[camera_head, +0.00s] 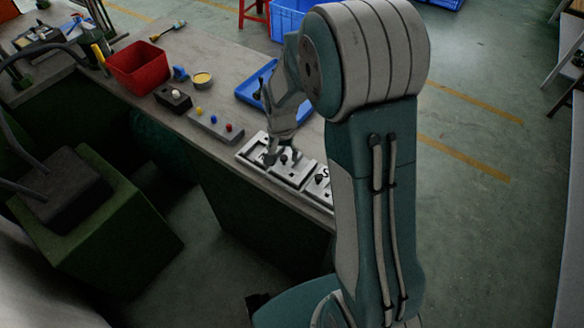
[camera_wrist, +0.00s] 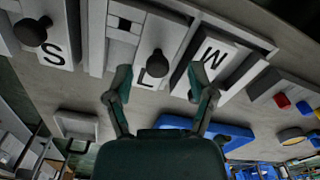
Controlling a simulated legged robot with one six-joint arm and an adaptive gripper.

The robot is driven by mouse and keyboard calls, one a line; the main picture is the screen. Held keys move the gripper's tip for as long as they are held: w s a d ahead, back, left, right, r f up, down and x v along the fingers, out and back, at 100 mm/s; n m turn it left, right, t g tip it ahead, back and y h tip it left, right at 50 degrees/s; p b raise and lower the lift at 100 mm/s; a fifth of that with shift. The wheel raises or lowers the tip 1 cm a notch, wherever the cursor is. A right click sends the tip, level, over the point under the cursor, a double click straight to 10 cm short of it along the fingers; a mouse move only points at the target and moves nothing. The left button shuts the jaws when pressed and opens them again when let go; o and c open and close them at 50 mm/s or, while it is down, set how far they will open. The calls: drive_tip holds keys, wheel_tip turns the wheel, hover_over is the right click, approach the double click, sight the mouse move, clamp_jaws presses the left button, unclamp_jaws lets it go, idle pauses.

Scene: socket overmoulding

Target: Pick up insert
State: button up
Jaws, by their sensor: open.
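Light grey inserts with black knobs lie in a row of fixtures near the bench's edge. In the wrist view they carry letters: the S insert (camera_wrist: 57,50), the L insert (camera_wrist: 147,82) and the W insert (camera_wrist: 212,52). My gripper (camera_wrist: 160,82) is open and empty, with its fingertips spread on either side of the L insert's knob; I cannot tell if they touch anything. In the head view my gripper (camera_head: 281,157) is low over the fixtures (camera_head: 292,182) and hides part of them.
A blue tray (camera_head: 246,94) lies behind my gripper. A strip with coloured buttons (camera_head: 215,126), a black box (camera_head: 173,98), a yellow dish (camera_head: 202,78) and a red bin (camera_head: 138,64) stand to the left. Bare bench (camera_head: 222,58) shows behind them.

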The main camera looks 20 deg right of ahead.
drive_tip(key=shift+d+f, duration=0.1)
drive_tip(key=shift+f, duration=0.85)
clamp_jaws()
